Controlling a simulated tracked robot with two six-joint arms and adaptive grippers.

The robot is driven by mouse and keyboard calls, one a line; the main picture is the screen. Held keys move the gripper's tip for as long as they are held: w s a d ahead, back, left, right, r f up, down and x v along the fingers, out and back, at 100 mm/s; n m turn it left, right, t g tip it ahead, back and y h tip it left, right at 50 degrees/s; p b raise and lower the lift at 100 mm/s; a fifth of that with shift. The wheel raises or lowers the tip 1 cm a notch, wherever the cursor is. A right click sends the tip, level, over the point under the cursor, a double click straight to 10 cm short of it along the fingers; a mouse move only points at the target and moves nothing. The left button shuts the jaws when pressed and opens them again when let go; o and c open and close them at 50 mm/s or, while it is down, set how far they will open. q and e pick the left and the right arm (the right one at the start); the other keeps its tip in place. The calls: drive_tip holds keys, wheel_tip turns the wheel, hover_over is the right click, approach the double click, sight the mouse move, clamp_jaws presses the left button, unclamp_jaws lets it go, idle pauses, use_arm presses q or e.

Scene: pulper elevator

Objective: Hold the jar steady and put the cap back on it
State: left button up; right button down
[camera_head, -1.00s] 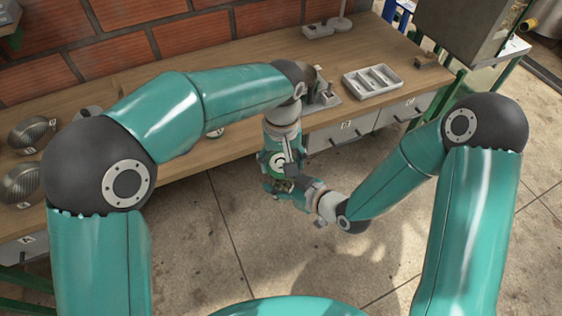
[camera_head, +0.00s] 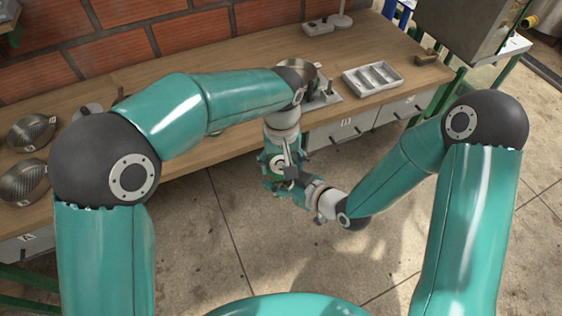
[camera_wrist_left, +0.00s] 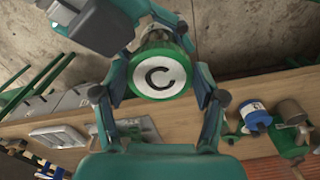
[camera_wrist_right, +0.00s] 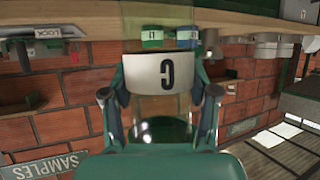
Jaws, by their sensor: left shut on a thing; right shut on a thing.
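My right gripper (camera_wrist_right: 160,118) is shut around the jar. In the head view my right gripper (camera_head: 285,184) is just below the left one, off the bench's front edge. The cap and jar are close together there, but I cannot tell whether the cap is seated.
The wooden bench (camera_head: 236,58) runs along a brick wall, with drawers beneath. A grey divided tray (camera_head: 372,79) lies at its right. Two metal bowls (camera_head: 31,132) are at its left. Open concrete floor (camera_head: 210,240) lies below my grippers.

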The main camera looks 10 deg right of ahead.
use_arm(q)
drive_tip(key=shift+f, duration=0.55)
drive_tip(key=o, duration=0.7)
drive_tip(key=shift+r, duration=2.25)
drive_tip(key=shift+c, duration=0.3)
